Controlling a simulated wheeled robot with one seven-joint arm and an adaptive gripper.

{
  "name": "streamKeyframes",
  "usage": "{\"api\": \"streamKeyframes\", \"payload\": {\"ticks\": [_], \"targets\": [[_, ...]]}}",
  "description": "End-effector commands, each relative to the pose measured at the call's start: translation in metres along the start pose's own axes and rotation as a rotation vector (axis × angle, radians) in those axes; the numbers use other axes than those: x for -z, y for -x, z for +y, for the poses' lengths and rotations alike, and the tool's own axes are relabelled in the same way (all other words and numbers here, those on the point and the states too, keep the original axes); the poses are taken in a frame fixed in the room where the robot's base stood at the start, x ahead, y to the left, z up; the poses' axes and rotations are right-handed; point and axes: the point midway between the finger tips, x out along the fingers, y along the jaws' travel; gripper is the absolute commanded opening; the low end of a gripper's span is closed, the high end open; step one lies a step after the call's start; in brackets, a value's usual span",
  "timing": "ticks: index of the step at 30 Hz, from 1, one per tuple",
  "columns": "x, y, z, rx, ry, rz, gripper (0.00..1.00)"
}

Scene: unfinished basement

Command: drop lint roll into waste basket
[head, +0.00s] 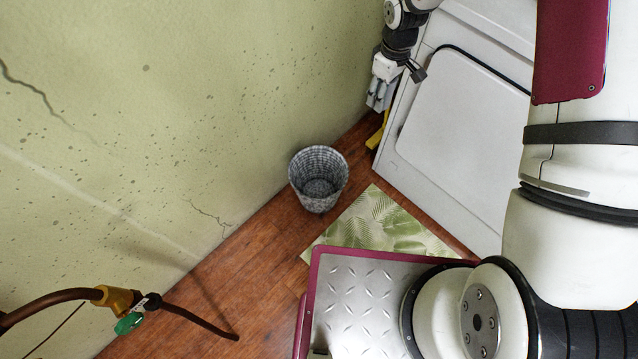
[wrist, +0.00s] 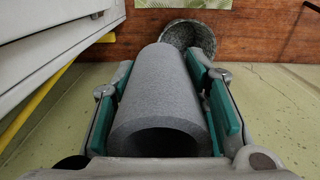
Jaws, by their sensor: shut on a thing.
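The lint roll (wrist: 165,90) is a grey hollow cylinder; in the wrist view it lies lengthwise between the teal-padded fingers of my gripper (wrist: 170,100). My gripper is shut on it. In the head view my gripper (head: 380,92) is at the top, between the wall and the white appliance, and I cannot clearly make out the roll there. The waste basket (head: 318,180) is a grey woven-looking bin, upright on the wood floor and seemingly empty. It also shows in the wrist view (wrist: 207,40), beyond the roll's far end and partly hidden by it.
A white appliance (head: 460,120) stands right of the basket, the green wall (head: 180,110) left. A yellow object (head: 377,138) sits low between them. A leaf-patterned mat (head: 375,225) lies by the basket. A brown pipe with a valve (head: 125,300) is at lower left.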

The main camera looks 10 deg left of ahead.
Motion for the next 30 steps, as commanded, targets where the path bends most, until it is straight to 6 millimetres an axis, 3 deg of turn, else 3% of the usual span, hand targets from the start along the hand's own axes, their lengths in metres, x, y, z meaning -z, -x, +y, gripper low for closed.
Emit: {"api": "streamKeyframes", "payload": {"ticks": [1,13,21,27,30], "targets": [[0.01,-0.027,0.001,0.002,0.052,-0.001,0.13],[0.065,-0.163,-0.019,0.002,0.491,-0.001,0.13],[0.095,-0.255,-0.044,0.003,0.78,-0.001,0.13],[0.112,-0.314,-0.066,0.003,0.969,-0.001,0.13],[0.118,-0.333,-0.074,0.002,1.037,-0.001,0.13]]}}
